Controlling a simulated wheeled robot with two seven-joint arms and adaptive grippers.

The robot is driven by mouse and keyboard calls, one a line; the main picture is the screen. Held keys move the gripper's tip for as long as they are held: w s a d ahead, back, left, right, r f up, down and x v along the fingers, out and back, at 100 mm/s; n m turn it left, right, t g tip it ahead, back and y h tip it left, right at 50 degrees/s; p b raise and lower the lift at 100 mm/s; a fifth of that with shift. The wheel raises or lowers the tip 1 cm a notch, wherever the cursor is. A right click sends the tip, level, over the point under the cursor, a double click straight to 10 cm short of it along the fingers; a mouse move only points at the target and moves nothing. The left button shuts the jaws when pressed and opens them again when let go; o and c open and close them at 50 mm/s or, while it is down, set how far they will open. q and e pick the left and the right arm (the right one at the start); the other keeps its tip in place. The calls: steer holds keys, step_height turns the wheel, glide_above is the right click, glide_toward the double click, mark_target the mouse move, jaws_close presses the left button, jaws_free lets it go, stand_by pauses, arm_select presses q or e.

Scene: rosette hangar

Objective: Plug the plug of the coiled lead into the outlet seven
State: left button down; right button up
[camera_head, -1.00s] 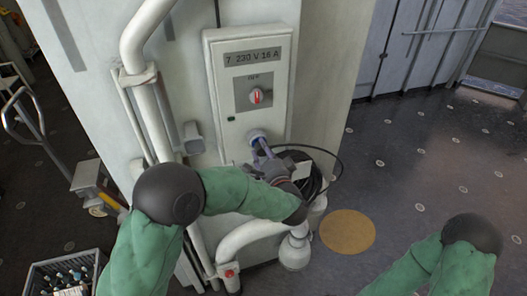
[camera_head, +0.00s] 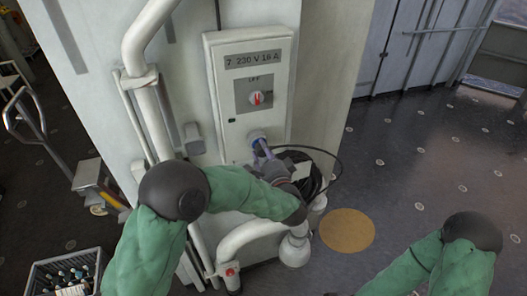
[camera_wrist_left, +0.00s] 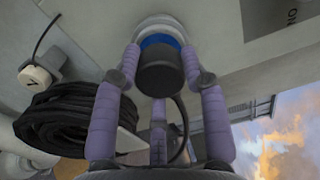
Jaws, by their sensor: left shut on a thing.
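Outlet seven is a round socket (camera_head: 256,136) low on a pale box (camera_head: 224,110) labelled "7 230 V 16 A". My left gripper (camera_wrist_left: 160,62) is shut on the plug (camera_wrist_left: 162,72), a dark cylinder with a blue band at its far end. The plug's far end is at the grey socket ring (camera_wrist_left: 157,26); I cannot tell how deep it sits. In the head view my left gripper (camera_head: 262,148) is right at the socket and mostly hides the plug. The coiled black lead (camera_wrist_left: 72,118) hangs beside it, also seen in the head view (camera_head: 313,182). My right gripper is out of view.
A switch (camera_head: 256,98) marked OFF is above the socket. White pipes (camera_head: 150,110) run left of the box. A bottle crate (camera_head: 45,268) stands at lower left. Dark floor with a tan disc (camera_head: 347,230) is open to the right.

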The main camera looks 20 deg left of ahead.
arm_select(q)
steer(key=shift+p, duration=0.4)
stand_by(0.4)
steer(key=shift+w+a, duration=0.3)
steer(key=shift+w, duration=0.15)
stand_by(0.3)
steer(key=c, duration=0.6)
jaws_free()
steer(key=shift+s+d, duration=0.1)
